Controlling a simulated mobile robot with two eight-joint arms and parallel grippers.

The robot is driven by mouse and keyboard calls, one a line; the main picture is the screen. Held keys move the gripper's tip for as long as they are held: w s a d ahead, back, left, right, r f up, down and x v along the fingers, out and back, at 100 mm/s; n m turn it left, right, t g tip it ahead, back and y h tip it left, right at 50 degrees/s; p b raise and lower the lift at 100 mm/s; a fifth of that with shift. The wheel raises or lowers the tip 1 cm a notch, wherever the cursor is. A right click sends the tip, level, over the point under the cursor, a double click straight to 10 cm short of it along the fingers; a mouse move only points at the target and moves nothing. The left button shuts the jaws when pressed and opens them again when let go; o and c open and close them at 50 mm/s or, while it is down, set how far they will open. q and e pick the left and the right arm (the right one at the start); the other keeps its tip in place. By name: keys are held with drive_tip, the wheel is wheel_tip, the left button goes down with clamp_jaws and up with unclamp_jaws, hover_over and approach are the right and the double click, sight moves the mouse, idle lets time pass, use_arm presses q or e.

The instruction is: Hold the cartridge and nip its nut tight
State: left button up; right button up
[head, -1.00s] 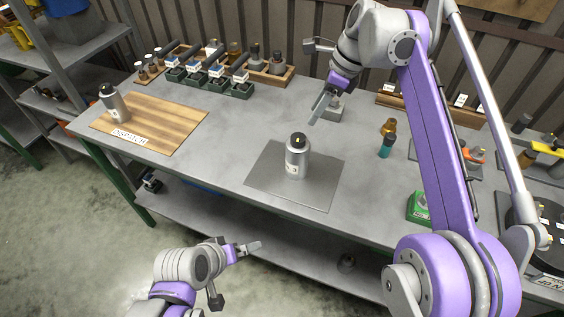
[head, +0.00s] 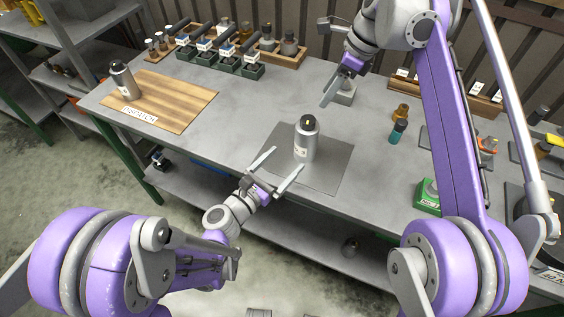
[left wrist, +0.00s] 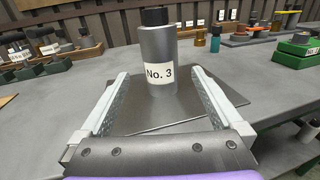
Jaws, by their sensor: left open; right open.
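The cartridge (head: 306,142) is a grey cylinder with a black top and a "No. 3" label, upright on a dark grey mat (head: 332,178). It also shows in the left wrist view (left wrist: 158,50), beyond and between the fingertips. My left gripper (head: 275,165) is open and empty at the mat's near left edge, its fingers pointing at the cartridge without touching it. The nut cannot be told apart from the black top.
A wooden board (head: 185,104) marked "DISPATCH" carries another grey cylinder (head: 122,79) at the left. Small green bins (head: 228,64) and a wooden rack line the back. A teal bottle (head: 397,132) and brown bottle (head: 401,112) stand right. A green box (head: 427,197) is near the right front.

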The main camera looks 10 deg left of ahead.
sight(306, 139)
use_arm(q)
drive_tip(key=x, duration=1)
drive_tip(key=shift+w+d, duration=0.15)
drive_tip(key=shift+w, duration=0.2)
clamp_jaws()
idle(0.7)
idle(0.4)
